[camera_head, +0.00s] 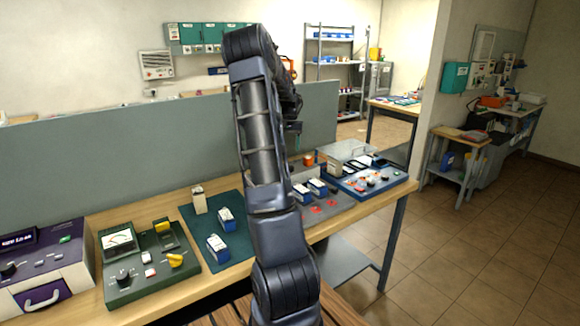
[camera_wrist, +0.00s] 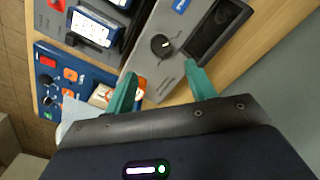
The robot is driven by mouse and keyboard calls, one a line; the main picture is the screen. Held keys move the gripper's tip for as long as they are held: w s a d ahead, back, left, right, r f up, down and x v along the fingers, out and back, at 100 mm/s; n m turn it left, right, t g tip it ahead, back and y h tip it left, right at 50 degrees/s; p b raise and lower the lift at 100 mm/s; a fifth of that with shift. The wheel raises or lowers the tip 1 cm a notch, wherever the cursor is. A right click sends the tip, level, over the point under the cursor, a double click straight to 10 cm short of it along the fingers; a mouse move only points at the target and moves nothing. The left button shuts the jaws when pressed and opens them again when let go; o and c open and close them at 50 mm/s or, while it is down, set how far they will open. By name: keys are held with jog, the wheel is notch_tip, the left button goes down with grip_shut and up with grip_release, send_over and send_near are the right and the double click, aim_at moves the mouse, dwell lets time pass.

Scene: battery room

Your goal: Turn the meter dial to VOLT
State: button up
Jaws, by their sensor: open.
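In the wrist view a grey unit with a dark window (camera_wrist: 213,28) carries a round black dial (camera_wrist: 161,45) with a short white pointer mark. Any lettering around the dial is too small to read. My gripper (camera_wrist: 160,72) is open, its two teal fingers apart and empty, with the dial showing beyond the gap between the tips. I cannot tell the height above it. In the head view my arm hides most of the gripper; a bit of teal finger (camera_head: 298,128) shows. A green panel (camera_head: 119,291) at left has a needle meter (camera_head: 118,240) and knobs.
A blue panel (camera_wrist: 70,72) with several coloured controls lies beside the grey unit; it is at the bench's right in the head view (camera_head: 345,187). A purple box (camera_head: 70,262) stands far left. A grey partition (camera_head: 110,165) rises behind the bench. White-and-blue blocks stand on a green mat (camera_head: 236,252).

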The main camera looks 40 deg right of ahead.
notch_tip(320, 180, down, 11)
jog(key=shift+r, duration=0.15)
dwell(0.4)
jog(key=c, duration=1)
